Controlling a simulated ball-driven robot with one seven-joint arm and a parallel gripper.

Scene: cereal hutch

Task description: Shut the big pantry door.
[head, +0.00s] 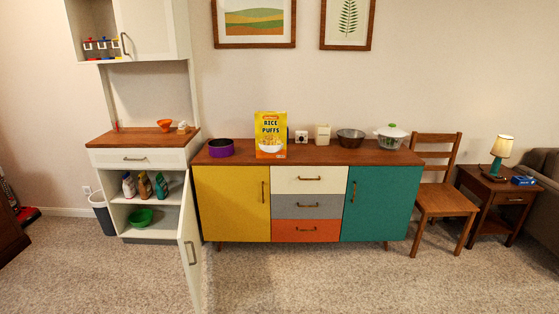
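The big lower door (190,240) of the white hutch stands wide open at the left of the head view. It is hinged at the cabinet's right side and swings out toward me over the carpet. Inside the open lower cabinet (118,214), several bottles (145,186) stand on the shelf and a green bowl (140,218) sits below. The smaller upper door (150,30) looks shut. My gripper is not in view.
A sideboard (230,204) with yellow and teal doors stands just right of the open door. A trash bin (103,214) is left of the hutch. A wooden chair (447,200) and side table (490,184) are at the right. The carpet (300,280) in front is clear.

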